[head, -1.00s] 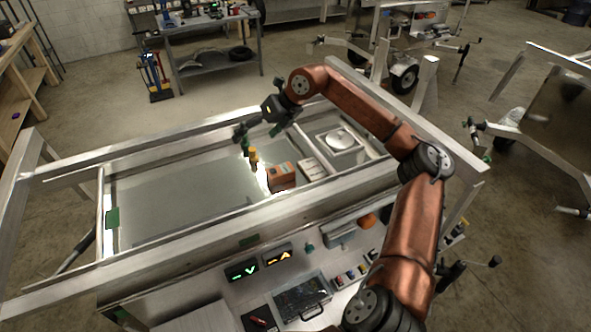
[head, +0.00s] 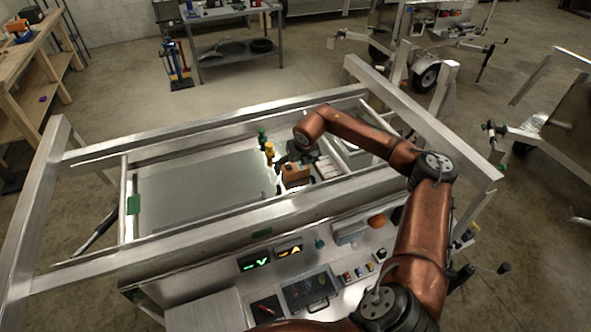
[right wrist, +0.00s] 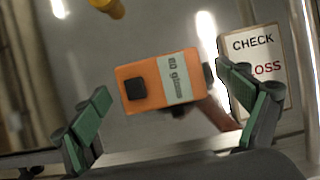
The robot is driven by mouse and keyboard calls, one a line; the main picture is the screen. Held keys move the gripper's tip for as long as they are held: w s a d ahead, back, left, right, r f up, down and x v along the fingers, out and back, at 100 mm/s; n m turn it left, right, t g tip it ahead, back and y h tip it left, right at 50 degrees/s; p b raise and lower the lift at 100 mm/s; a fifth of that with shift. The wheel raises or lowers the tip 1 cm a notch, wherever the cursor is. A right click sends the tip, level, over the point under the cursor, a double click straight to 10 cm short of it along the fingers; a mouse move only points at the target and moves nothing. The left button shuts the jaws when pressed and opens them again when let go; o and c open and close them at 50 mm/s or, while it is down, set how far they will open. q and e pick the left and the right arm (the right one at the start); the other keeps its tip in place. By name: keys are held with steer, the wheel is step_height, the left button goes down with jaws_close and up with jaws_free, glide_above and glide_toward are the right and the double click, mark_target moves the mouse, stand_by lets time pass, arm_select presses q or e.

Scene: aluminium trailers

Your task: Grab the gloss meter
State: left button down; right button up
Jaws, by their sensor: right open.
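The gloss meter is an orange box with a black square button and a pale label reading "gloss" (right wrist: 158,82). In the head view the gloss meter (head: 295,175) stands inside the metal frame, right of the sheet. My right gripper (right wrist: 170,108) is open. In the right wrist view its green-padded fingers are at the left and right of the box, apart from it, with the box between and slightly beyond the tips. In the head view the right gripper (head: 297,158) is partly hidden by its arm and is right over the box. My left gripper is not in view.
A white "CHECK GLOSS" card (right wrist: 258,70) lies close to the right finger. A yellow-topped piece (head: 269,150) and a green piece (head: 262,136) stand behind the box. The metal frame's front rail (head: 200,235) runs before it. The grey sheet (head: 205,185) at left is clear.

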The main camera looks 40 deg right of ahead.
steer(key=shift+w+d+f, duration=0.1)
steer(key=shift+w+f, duration=0.15)
steer(key=shift+f, duration=0.2)
steer(key=shift+s, duration=0.1)
steer(key=shift+c, duration=0.5)
steer(key=shift+c, duration=0.7)
steer(key=c, duration=1.1)
steer(key=shift+r, duration=0.1)
steer(key=shift+c, duration=0.4)
